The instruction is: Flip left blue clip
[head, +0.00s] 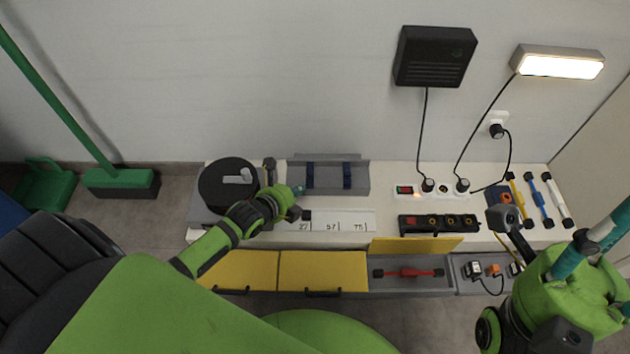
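Two dark blue clips stand on the front of a grey case (329,178) at the back of the white worktop. The left blue clip (310,176) and the right blue clip (347,176) both look upright. My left gripper (298,202) is just in front and to the left of the left clip, apart from it. Its fingertips look spread, with nothing seen between them. My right gripper (504,217) is over the right part of the worktop, far from the clips. Its fingers are too small and dark to read.
A black round lid (228,185) sits left of my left gripper. A numbered white strip (338,221) lies in front of the case. A black power strip (438,223) and several coloured handles (540,200) are to the right. Yellow drawers (322,270) line the front.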

